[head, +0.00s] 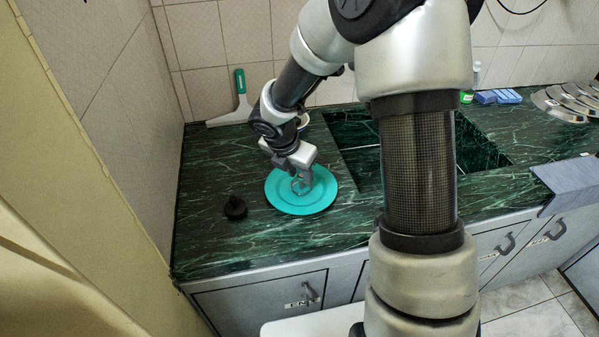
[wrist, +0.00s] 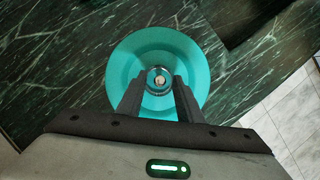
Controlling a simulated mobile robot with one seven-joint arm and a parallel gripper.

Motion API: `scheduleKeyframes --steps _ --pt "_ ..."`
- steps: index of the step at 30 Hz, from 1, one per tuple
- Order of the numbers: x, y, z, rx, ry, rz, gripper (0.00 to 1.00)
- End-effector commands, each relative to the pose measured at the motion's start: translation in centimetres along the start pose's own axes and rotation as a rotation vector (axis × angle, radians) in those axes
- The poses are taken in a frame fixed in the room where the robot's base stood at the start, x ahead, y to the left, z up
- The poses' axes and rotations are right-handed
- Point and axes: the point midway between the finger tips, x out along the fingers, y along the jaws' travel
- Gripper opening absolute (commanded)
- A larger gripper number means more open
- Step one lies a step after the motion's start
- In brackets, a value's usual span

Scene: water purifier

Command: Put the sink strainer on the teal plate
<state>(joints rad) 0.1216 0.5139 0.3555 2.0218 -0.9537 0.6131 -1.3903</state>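The teal plate (head: 325,193) lies on the dark green marble counter, left of the sink basin. It also shows in the wrist view (wrist: 120,62). A small round metallic piece with a pale centre, which looks like the sink strainer (wrist: 159,79), appears over the middle of the plate. My gripper (head: 300,184) points down over the plate. In the wrist view its two fingers (wrist: 159,84) stand apart, one on each side of the strainer. I see no clear contact between fingertips and strainer. In the head view the gripper largely hides the strainer.
A black stopper-like object (head: 235,208) stands on the counter left of the plate. A squeegee (head: 240,98) is at the back wall. The sink basin (head: 365,160) opens right of the plate. Blue sponges (head: 498,97) and metal lids (head: 562,103) are at right.

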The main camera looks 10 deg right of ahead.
Motion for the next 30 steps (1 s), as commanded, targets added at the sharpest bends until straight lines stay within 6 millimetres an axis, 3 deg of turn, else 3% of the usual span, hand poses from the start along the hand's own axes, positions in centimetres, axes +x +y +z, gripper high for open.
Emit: scheduleKeyframes --steps 5,18,24,30 --pt "-2.0 0.1 0.3 0.001 -0.002 0.003 0.33" --pt "-10.7 0.0 0.2 0.001 -0.002 0.002 0.33" --pt "-12.2 0.0 0.1 0.001 0.0 0.0 0.33" --pt "-12.3 0.0 0.1 0.001 0.0 0.0 0.33"
